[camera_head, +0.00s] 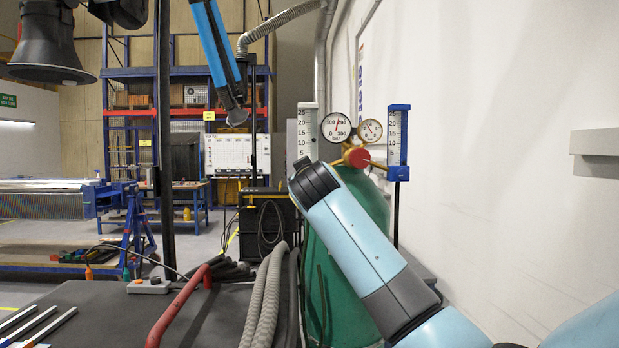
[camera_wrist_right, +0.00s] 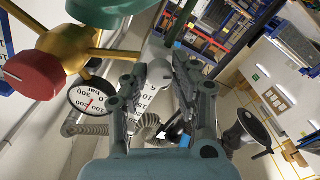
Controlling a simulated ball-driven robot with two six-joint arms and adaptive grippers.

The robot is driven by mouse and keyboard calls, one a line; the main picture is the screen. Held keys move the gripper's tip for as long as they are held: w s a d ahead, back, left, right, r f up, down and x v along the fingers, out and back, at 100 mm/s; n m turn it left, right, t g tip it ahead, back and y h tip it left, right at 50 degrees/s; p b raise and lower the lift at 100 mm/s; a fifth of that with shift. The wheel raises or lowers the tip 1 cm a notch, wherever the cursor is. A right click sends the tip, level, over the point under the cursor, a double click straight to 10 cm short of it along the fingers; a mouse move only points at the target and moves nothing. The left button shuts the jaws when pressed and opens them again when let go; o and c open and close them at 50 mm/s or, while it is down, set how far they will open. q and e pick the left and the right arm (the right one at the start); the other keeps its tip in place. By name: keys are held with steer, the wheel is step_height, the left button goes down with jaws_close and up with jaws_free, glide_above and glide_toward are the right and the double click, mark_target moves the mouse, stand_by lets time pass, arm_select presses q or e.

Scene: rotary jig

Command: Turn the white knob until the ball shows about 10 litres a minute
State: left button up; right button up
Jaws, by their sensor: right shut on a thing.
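In the right wrist view, my right gripper (camera_wrist_right: 157,76) is shut on the white knob (camera_wrist_right: 160,70), which shows between its fingertips. Behind the fingers is part of a white scale with numbers (camera_wrist_right: 149,103). In the head view, a white flow scale (camera_head: 307,122) marked 25 down to 5 stands left of the gauges. Its lower part is hidden behind my right arm, and so are the knob and my right gripper. I cannot make out the ball or its height in either view. My left gripper is not in view.
A green cylinder (camera_head: 365,200) stands behind my right arm, with a red knob (camera_head: 358,158) and two round gauges (camera_head: 336,127) on top. A second scale in a blue frame (camera_head: 398,135) stands to their right. A bench with a red handle (camera_head: 180,305) and hoses lies in front.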

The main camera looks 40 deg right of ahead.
steer(key=shift+f+m+b, duration=0.25)
steer(key=shift+m+b, duration=0.55)
steer(key=shift+b, duration=0.5)
jaws_close()
steer(key=shift+r+m, duration=0.25)
steer(key=shift+m, duration=0.15)
steer(key=o, duration=1)
jaws_free()
